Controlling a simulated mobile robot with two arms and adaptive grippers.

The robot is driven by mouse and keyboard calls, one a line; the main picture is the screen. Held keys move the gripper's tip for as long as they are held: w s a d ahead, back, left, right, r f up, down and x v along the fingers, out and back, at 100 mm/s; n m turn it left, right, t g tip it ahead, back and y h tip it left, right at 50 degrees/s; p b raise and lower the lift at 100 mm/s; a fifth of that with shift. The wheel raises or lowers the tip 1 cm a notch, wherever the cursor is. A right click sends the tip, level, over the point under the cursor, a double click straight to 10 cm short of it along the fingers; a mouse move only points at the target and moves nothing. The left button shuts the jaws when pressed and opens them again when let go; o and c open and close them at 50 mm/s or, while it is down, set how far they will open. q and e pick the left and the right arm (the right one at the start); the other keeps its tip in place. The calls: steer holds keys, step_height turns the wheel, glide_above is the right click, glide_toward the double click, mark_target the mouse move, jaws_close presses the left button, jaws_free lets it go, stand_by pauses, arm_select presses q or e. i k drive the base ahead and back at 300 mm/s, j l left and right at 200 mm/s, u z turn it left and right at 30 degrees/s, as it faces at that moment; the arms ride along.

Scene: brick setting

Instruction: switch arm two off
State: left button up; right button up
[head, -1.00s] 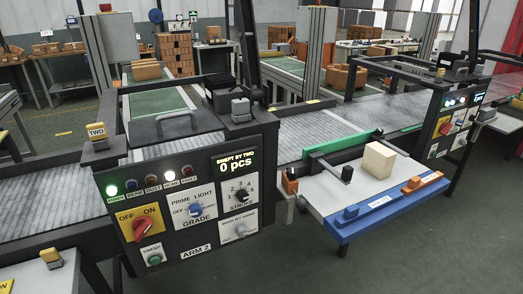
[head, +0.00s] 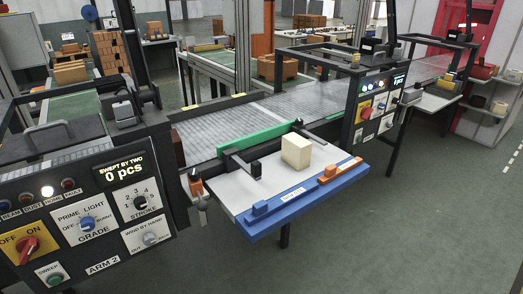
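The arm two control panel (head: 90,215), marked ARM 2, is at the left of the head view. Its red rotary switch (head: 27,249) sits on a yellow plate lettered OFF and ON, with the handle slanting up toward the ON side. The panel's display (head: 124,173) reads "SWEPT BY TWO 0 pcs". The white home lamp (head: 47,192) is lit; the beam, dust and fault lamps look dark. The power lamp is outside the picture. Neither of my grippers is in view.
A pale block (head: 296,152) stands on a white side table (head: 230,190) with a blue front rail (head: 290,210). A green bar (head: 258,136) lies along the conveyor (head: 290,107) behind it. Another control panel (head: 376,108) stands farther right. The grey floor (head: 400,220) at the right is clear.

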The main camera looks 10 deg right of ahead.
mark_target(26, 246)
steer(key=u, duration=1.5)
